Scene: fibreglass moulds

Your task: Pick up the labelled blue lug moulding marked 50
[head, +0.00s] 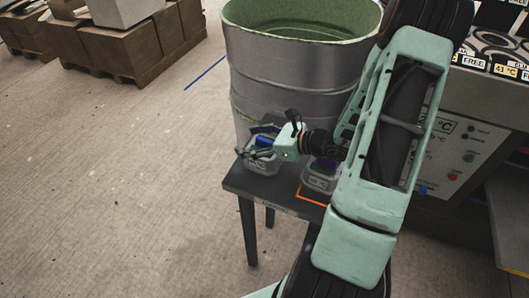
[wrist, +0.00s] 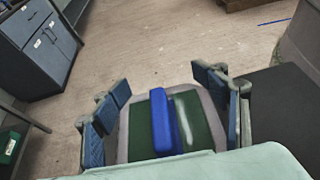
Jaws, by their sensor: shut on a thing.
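The blue lug moulding (head: 263,162) is a grey block with a blue lug on top, at the left corner of a small dark table (head: 240,183). In the wrist view its blue lug (wrist: 162,124) stands on a dark green face with a pale streak, inside a grey rim. My gripper (head: 262,142) has its fingers on opposite sides of the block, shut on it; both fingers also show in the wrist view (wrist: 163,105). A label shows on its front, too small to read. I cannot tell whether the block touches the table.
A second grey moulding with purple on top (head: 320,177) stands to the right by an orange outline (head: 311,197). A large metal drum (head: 290,75) stands right behind the table. A control panel (head: 455,150) is at right. Open floor lies to the left.

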